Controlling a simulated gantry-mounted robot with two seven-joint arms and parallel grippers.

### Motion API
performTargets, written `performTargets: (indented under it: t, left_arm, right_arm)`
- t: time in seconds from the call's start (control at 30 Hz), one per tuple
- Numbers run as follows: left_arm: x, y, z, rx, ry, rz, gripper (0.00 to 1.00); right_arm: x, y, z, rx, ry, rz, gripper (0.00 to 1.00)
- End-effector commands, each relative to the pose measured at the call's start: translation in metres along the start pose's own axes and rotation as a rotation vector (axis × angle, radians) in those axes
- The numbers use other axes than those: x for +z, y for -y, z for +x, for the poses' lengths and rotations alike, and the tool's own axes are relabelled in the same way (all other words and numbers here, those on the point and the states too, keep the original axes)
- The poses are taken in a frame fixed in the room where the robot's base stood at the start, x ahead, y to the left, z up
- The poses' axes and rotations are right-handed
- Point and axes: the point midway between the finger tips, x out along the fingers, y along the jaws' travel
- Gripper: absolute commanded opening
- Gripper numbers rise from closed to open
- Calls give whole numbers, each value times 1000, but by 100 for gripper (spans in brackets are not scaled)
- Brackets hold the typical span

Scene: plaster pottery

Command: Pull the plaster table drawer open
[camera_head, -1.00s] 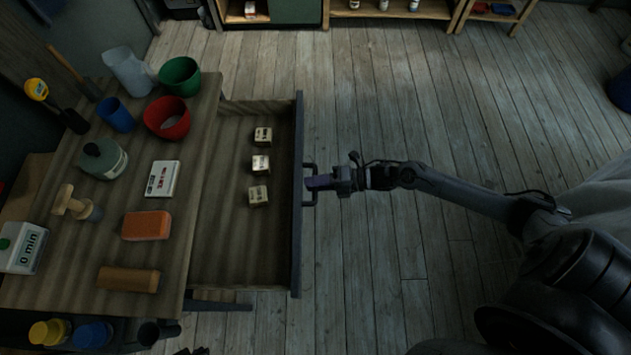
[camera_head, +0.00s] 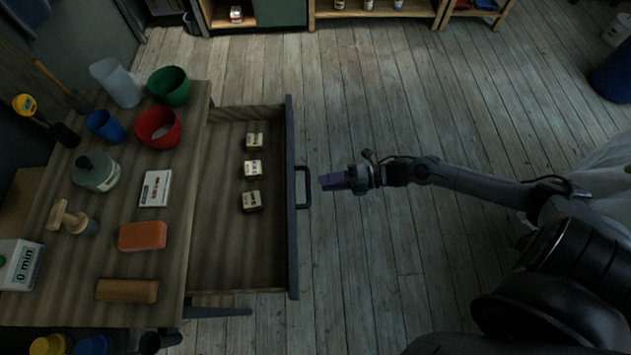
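The plaster table drawer (camera_head: 230,270) stands pulled well out from the right side of the wooden table (camera_head: 75,265). Its dark front panel (camera_head: 291,240) carries a dark bar handle (camera_head: 306,187). Several small pale labelled blocks (camera_head: 251,201) lie inside the drawer. My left gripper is not in view.
On the tabletop are a green bowl (camera_head: 169,86), a red bowl (camera_head: 158,128), a blue cup (camera_head: 105,126), an orange block (camera_head: 142,236) and a timer box (camera_head: 18,265). Low shelves (camera_head: 375,10) stand at the back. The plank floor (camera_head: 370,270) right of the drawer is clear.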

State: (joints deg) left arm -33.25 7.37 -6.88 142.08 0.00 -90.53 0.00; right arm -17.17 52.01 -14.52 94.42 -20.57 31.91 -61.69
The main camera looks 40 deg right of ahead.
Motion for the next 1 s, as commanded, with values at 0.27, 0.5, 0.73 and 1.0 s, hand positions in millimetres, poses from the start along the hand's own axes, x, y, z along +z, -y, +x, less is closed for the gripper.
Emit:
performTargets:
  t: [0.27,0.5,0.73,1.0]
  left_arm:
    - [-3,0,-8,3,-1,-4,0]
    - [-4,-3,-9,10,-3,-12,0]
    - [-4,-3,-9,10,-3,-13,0]
    - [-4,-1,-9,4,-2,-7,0]
  right_arm:
    - [-1,0,-36,-3,-1,3,38]
    - [0,0,-44,-1,-1,1,38]
    - [0,0,-44,0,0,0,38]
    - [0,0,-44,-1,0,1,38]
